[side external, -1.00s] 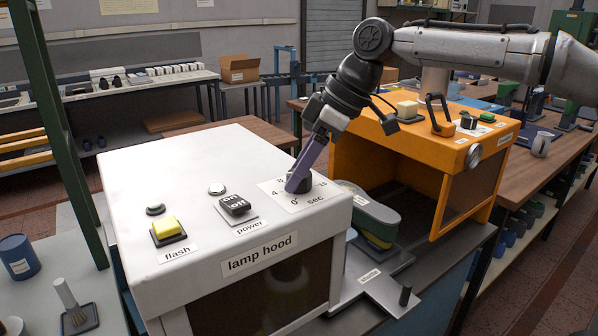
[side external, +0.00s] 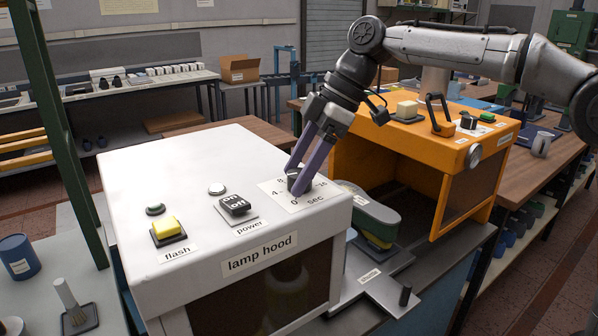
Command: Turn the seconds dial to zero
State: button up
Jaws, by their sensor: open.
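The seconds dial (side external: 293,183) is a small dark knob on a white scale plate (side external: 271,190) marked with numbers and "sec". It sits at the right of the white lamp hood's top. My gripper (side external: 297,182) points down at the dial with its two purple fingers apart, one on the far left side and one on the near right side. The knob shows between the fingertips; whether they touch it I cannot tell. The fingers hide part of the dial, and its pointer direction is not clear. The 0 mark (side external: 294,202) shows at the plate's near edge.
An orange machine (side external: 430,150) stands behind to the right.

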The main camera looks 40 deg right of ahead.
jog(key=shift+r, duration=2.5)
